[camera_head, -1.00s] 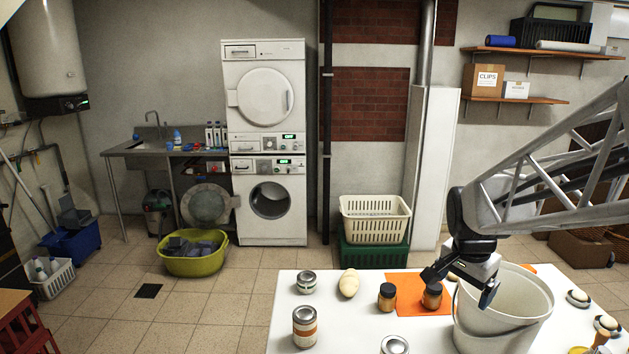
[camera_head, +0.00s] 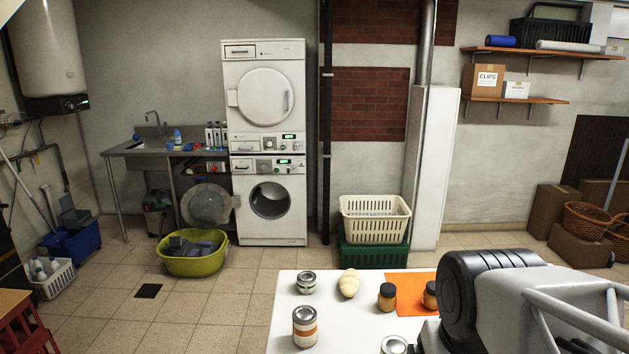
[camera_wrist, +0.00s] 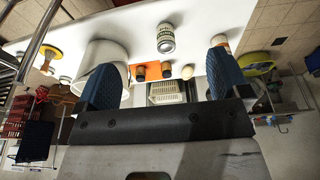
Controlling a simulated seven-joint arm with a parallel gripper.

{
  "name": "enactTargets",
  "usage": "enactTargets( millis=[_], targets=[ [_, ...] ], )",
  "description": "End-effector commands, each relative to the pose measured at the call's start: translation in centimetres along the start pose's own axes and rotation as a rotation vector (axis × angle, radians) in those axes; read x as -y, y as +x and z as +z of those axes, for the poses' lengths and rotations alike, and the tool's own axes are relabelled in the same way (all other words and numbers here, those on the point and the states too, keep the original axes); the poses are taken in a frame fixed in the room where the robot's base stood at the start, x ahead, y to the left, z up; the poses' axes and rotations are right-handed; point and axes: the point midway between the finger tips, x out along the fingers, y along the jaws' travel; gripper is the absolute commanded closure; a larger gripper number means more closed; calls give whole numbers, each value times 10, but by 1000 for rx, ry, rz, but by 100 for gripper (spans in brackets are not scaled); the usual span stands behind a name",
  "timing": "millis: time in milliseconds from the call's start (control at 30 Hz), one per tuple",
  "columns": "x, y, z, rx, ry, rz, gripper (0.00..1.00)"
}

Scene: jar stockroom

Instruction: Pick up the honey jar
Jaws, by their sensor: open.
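Two small amber-brown jars with dark lids stand on the white table. One (camera_head: 387,298) is at the left edge of an orange mat (camera_head: 408,287), the other (camera_head: 430,296) is on the mat, partly hidden by my arm. I cannot read a label, so I cannot tell which is the honey jar. Both small jars also show in the wrist view (camera_wrist: 140,73) (camera_wrist: 167,70). My gripper (camera_wrist: 165,80) is open, its two blue fingers wide apart and nothing held between them. In the head view its fingers are not distinguishable behind my arm.
A silver-lidded jar (camera_head: 306,283), a taller orange-labelled jar (camera_head: 305,328), a pale bread-like roll (camera_head: 349,283) and another jar lid (camera_head: 394,345) share the table. A white bucket (camera_wrist: 105,58) shows beside one finger in the wrist view; my arm hides it in the head view.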

Motion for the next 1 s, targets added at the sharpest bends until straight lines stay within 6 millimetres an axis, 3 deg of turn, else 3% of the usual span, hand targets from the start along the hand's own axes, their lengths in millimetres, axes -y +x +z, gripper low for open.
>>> enactTargets(
  millis=[667,867,1000],
  targets=[
    [1,0,1,0,-13,-1,9],
    [0,0,-14,7,-54,-1,9],
    [0,1,-37,18,-119,-1,9]
  ],
)
